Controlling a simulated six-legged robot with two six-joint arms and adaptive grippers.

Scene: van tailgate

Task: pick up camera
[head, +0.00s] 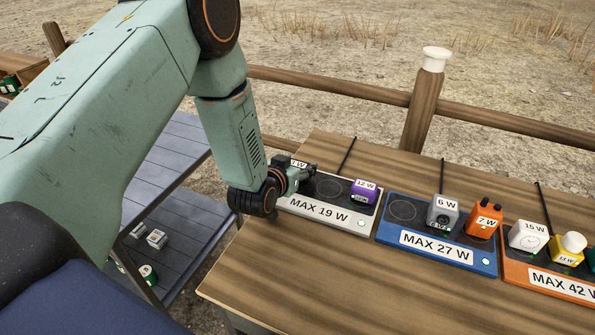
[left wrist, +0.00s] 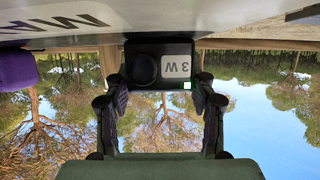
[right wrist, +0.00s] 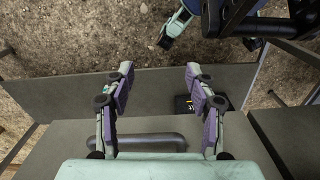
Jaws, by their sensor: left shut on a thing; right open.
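A black box-shaped camera (left wrist: 148,72) with a round dark lens, a "3 W" label and a small green light is between the fingers of my left gripper (left wrist: 162,98) in the left wrist view. The fingers are shut on its two sides. In the head view my left gripper (head: 307,171) is at the left end of the white "MAX 19 W" board (head: 318,209) and mostly hides the camera; part of a white label shows behind it. My right gripper (right wrist: 159,82) is open and empty in the right wrist view.
A purple "12 W" block (head: 363,192) stands on the same board. The blue "MAX 27 W" board (head: 437,249) holds a grey "6 W" block (head: 442,213) and an orange "7 W" block (head: 484,219). An orange "MAX 42 W" board (head: 548,284) is farther right. The front tabletop (head: 370,290) is clear.

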